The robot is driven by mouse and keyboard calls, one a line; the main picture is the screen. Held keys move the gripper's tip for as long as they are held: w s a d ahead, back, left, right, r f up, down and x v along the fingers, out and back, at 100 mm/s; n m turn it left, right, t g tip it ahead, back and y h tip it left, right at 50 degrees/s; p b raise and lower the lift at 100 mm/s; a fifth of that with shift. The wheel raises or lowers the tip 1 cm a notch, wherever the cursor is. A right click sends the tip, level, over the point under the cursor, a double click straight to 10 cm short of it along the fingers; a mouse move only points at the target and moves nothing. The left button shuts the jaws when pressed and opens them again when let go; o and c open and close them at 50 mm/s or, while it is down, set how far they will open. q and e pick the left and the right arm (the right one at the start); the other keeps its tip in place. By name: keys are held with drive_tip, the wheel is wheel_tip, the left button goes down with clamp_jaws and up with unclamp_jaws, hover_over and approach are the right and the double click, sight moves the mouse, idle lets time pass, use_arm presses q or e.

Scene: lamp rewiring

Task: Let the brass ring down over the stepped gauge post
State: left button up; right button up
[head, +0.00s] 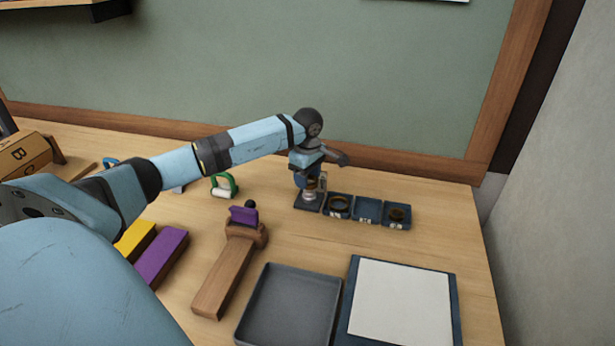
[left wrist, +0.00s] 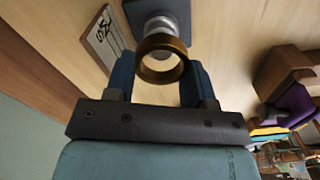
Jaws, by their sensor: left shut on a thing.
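The brass ring (left wrist: 161,60) is between the two fingers of my left gripper (head: 309,182) and is held there; the fingers also show in the left wrist view. The stepped gauge post (head: 309,196), silvery, stands on a dark square base below the gripper. In the left wrist view the post (left wrist: 160,22) is just beyond the ring, which overlaps its near end. I cannot tell whether the ring is around the post's tip or still clear of it. In the head view the gripper mostly hides the ring. My right gripper is out of view.
Dark blue trays stand right of the post: one with a ring (head: 339,206), an empty one (head: 368,210), one with a darker ring (head: 398,215).

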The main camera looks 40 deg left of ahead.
use_arm(q)
drive_tip(key=shift+f+b, duration=0.7)
drive_tip(key=shift+f, duration=0.15)
idle(1.0)
idle(0.3)
drive_tip(key=o, duration=1.3)
drive_tip(key=shift+o, duration=0.4)
drive_tip(key=shift+s+r, duration=0.1)
drive_tip(key=shift+r, duration=0.15)
drive_tip(key=shift+c, duration=0.2)
